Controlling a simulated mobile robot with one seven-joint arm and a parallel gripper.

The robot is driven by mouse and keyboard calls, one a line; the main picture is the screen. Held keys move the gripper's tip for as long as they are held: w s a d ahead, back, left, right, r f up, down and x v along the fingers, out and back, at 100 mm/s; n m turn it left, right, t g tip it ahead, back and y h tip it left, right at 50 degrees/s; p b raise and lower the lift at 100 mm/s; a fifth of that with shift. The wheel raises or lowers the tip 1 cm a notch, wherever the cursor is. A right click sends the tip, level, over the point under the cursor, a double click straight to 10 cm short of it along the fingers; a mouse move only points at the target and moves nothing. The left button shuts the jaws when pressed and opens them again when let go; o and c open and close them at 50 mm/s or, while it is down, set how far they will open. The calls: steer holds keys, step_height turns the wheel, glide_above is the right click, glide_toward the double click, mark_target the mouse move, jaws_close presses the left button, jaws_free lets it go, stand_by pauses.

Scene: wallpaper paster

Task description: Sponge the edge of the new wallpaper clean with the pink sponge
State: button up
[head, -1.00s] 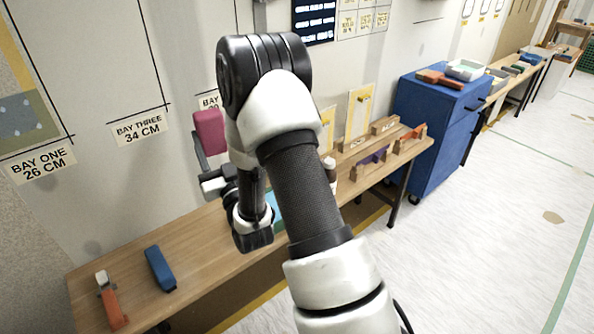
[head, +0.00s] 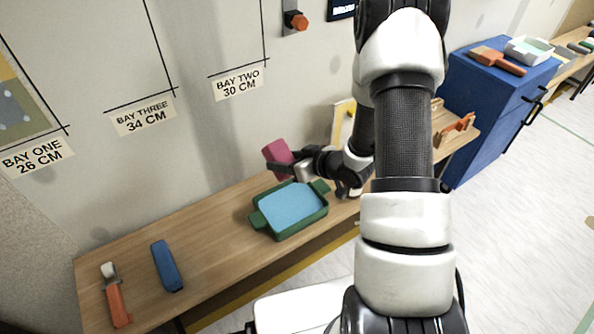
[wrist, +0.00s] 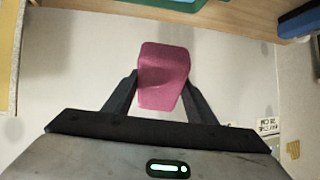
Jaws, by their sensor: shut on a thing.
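The pink sponge (head: 277,157) is held in my gripper (head: 284,167), above the back of the green tray. In the wrist view the sponge (wrist: 163,77) sits between the two dark fingers of my gripper (wrist: 160,92), which are shut on it. The green tray (head: 256,222) with a light blue surface inside stands on the wooden bench. Wallpaper with a yellow border (head: 22,112) shows at the far left of the wall, above the BAY ONE label. The sponge is well apart from that paper.
A blue block-like tool (head: 167,266) and an orange-handled tool (head: 116,300) lie on the left of the bench (head: 215,255). A blue cabinet (head: 490,110) stands at the right. An orange knob (head: 297,20) sticks out from the wall.

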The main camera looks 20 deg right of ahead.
steer(key=s+d+f+g+b, duration=0.1)
steer(key=s+f+b, duration=0.1)
steer(key=f, duration=0.3)
steer(key=s+d+f+b, duration=0.1)
steer(key=s+f+b, duration=0.1)
steer(key=f+b, duration=0.2)
step_height(320, 180, down, 2)
steer(key=shift+f+n+g, duration=0.1)
steer(key=shift+n+g, duration=0.2)
steer(key=shift+g, duration=0.1)
steer(key=shift+d, duration=0.1)
steer(key=shift+f, duration=1.5)
stand_by(0.4)
